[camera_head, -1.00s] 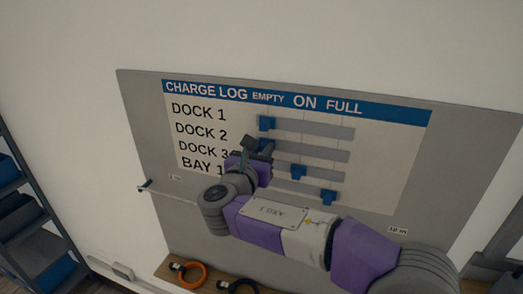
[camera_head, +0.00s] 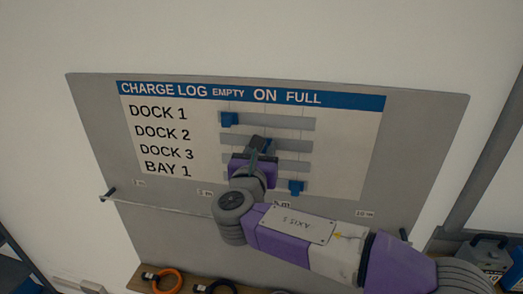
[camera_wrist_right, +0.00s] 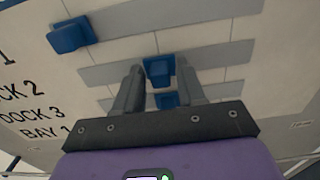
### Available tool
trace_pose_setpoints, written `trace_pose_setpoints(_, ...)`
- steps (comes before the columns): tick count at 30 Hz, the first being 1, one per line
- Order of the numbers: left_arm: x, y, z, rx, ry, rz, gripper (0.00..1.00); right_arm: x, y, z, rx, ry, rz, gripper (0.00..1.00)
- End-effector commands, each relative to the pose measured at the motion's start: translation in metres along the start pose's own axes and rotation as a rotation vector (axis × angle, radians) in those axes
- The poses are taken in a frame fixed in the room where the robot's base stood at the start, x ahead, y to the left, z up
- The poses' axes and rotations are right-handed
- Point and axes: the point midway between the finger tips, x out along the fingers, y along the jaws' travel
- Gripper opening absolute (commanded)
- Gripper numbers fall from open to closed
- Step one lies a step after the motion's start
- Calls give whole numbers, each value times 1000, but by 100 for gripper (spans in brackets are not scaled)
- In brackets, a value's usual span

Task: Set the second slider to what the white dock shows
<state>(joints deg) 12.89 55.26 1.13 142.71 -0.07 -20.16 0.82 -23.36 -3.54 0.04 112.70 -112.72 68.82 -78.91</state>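The charge log board (camera_head: 330,160) has rows for DOCK 1, DOCK 2, DOCK 3 and BAY 1 under EMPTY, ON and FULL. My right gripper (camera_head: 262,147) is at the DOCK 2 row, near the ON column. The first slider (camera_head: 229,119) is at EMPTY, and the BAY 1 slider (camera_head: 296,187) is near FULL. The white dock cannot be made out. My left gripper is not in view.
A thin rail (camera_head: 165,205) crosses the board below the rows, with small tags nearby. A wooden ledge with an orange ring (camera_head: 165,281) and a dark ring lies beneath. A grey box with a blue part (camera_head: 490,255) is at the lower right.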

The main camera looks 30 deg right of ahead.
Motion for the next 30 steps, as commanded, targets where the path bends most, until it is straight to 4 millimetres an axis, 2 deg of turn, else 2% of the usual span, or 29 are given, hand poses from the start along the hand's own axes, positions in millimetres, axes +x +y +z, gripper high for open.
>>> trace_pose_setpoints(11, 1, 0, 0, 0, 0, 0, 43, -2, 0, 0, 1, 0, -1, 49)
trace_pose_setpoints(14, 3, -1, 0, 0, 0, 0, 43, -12, 0, 0, 2, -2, 2, 49)
trace_pose_setpoints(24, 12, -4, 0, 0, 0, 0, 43, -65, 0, -1, 1, 0, 0, 49)
trace_pose_setpoints(30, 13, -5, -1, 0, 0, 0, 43, -76, 0, 0, 0, 0, -1, 49)
